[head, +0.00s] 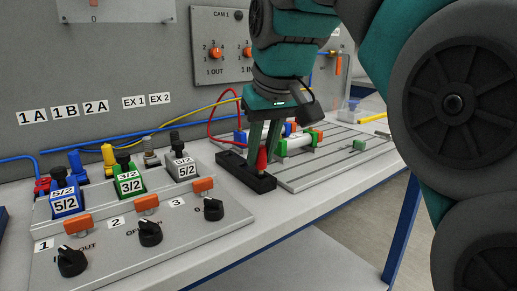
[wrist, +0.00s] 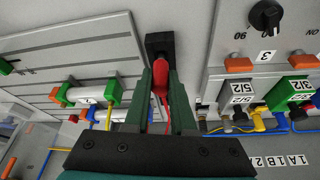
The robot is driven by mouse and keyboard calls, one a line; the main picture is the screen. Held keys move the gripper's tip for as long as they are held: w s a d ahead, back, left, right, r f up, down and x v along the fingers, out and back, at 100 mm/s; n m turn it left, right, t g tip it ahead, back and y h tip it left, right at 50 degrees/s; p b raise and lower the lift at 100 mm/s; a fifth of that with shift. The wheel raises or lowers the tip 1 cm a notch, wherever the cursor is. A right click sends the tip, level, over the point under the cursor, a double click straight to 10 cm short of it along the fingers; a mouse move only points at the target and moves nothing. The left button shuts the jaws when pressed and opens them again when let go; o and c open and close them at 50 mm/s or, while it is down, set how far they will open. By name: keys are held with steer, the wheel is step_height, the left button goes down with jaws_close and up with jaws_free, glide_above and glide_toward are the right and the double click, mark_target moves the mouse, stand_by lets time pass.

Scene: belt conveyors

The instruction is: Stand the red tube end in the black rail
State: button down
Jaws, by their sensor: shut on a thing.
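The red tube end (head: 262,160) is upright between the fingers of my gripper (head: 265,150), which point down. It also shows in the wrist view (wrist: 161,78), with the fingers (wrist: 161,85) on both sides of it. The black rail (head: 236,172) lies on the bench under the gripper and shows in the wrist view (wrist: 159,43). The red tube end's lower tip is at the rail's right part in the head view. I cannot tell whether it sits in a hole or just above the rail. A thin red tube trails from it.
A valve panel with knobs (head: 150,233) and coloured valve blocks (head: 129,181) stands left of the rail. A grooved plate (head: 340,160) with a cylinder (head: 298,143) lies to the right. Blue and yellow tubes run along the back wall. The bench's front edge is close.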

mark_target(261, 146)
steer(key=shift+f, duration=0.75)
stand_by(0.9)
steer(key=shift+c, duration=1.4)
jaws_free()
steer(key=shift+r+p, duration=1.3)
steer(key=shift+r, duration=2.2)
